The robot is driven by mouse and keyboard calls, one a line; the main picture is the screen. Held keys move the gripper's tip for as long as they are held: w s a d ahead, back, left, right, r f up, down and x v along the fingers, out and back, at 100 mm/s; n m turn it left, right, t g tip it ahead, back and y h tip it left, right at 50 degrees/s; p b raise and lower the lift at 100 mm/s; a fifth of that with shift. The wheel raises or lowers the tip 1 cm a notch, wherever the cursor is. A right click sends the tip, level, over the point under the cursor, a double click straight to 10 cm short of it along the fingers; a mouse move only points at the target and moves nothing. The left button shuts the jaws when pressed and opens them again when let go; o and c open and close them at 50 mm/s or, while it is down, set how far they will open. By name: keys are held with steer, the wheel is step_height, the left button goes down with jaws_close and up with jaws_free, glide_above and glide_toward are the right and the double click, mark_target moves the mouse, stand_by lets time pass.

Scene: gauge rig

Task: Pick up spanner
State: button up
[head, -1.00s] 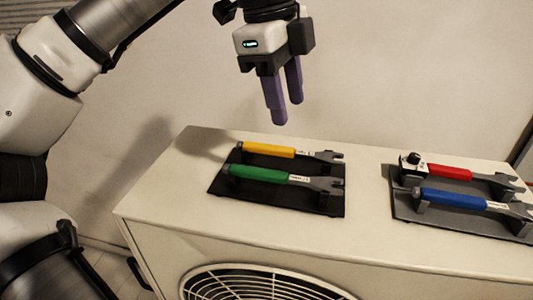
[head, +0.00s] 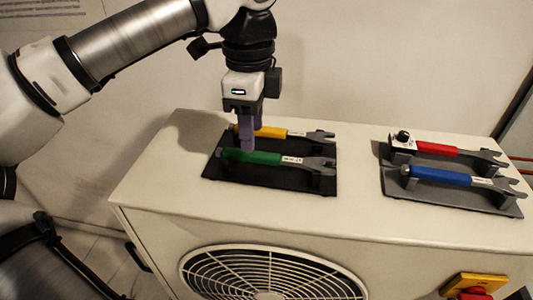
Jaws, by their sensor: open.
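Several spanners rest on holders on top of a white cabinet. The yellow-handled spanner (head: 272,132) and the green-handled spanner (head: 262,157) lie on the black left holder (head: 240,174). The red-handled spanner (head: 437,149) and the blue-handled spanner (head: 440,175) lie on the grey right holder (head: 470,200). My gripper (head: 250,145) is open and points down over the left holder, near the handle ends of the yellow and green spanners. Its purple fingers hide part of the yellow handle. I cannot tell whether they touch either handle.
The white cabinet (head: 160,190) has a round fan grille (head: 270,272) in front. A red button on a yellow base (head: 478,284) sits at lower right. The cabinet top between the holders is clear. A wall stands behind.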

mark_target(254, 153)
steer(key=shift+s+f+p, duration=0.1)
steer(key=shift+f+p, duration=0.6)
steer(key=shift+f, duration=1.45)
jaws_close()
